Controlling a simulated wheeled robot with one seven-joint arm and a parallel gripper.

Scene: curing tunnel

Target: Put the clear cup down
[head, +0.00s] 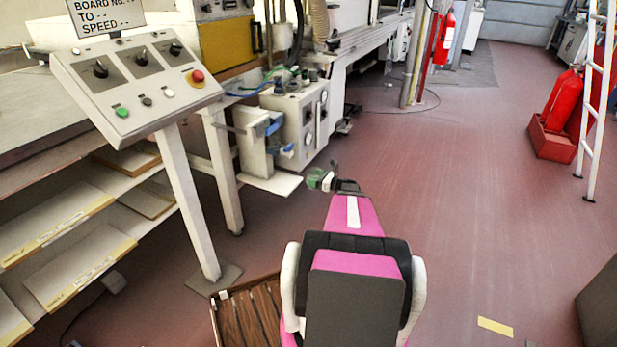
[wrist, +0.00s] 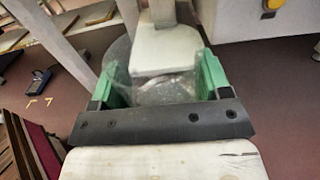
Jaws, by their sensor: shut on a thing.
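My gripper (head: 323,180) is in the middle of the head view, just right of a small white ledge (head: 275,184) at the base of a machine. In the wrist view its green fingers (wrist: 160,75) stand on both sides of the clear cup (wrist: 165,90) and are shut on it. The cup is see-through, and its outline is hard to make out. The white ledge (wrist: 166,48) shows behind and through the cup in the wrist view. In the head view the cup is too small to tell apart from the green fingers.
A slanted control panel (head: 137,85) on a white post stands at the left. A grey machine box (head: 298,115) with dials rises behind the ledge. A slatted wooden crate (head: 250,315) is low in front. The red-brown floor (head: 470,200) to the right is largely clear.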

